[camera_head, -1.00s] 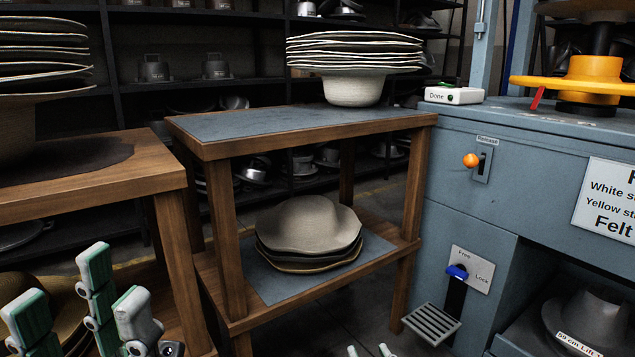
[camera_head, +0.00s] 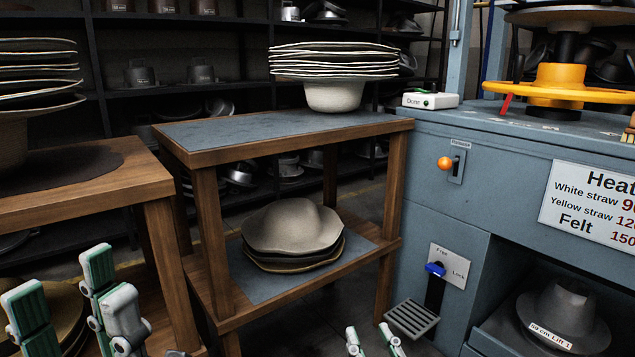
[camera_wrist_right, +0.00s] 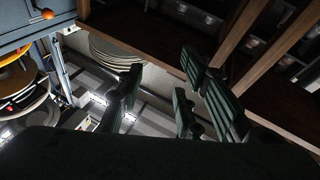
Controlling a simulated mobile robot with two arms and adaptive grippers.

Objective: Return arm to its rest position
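My left gripper (camera_head: 75,292) is at the lower left of the head view, with its green-padded fingers spread and nothing between them. My right gripper (camera_head: 372,342) shows only as fingertips at the bottom edge of the head view, in front of the blue press (camera_head: 470,225). In the right wrist view the right gripper's fingers (camera_wrist_right: 165,95) are apart, with no object held between them. Both grippers look clear of the hats. Most of both arms is hidden.
A wooden two-shelf stand (camera_head: 290,139) holds stacked white hats (camera_head: 335,80) on top and grey-brown hats (camera_head: 292,228) below. A wooden table (camera_head: 125,180) with more hats is at left. The press has an orange knob (camera_head: 445,163), a blue lever (camera_head: 435,269) and a pedal (camera_head: 411,319).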

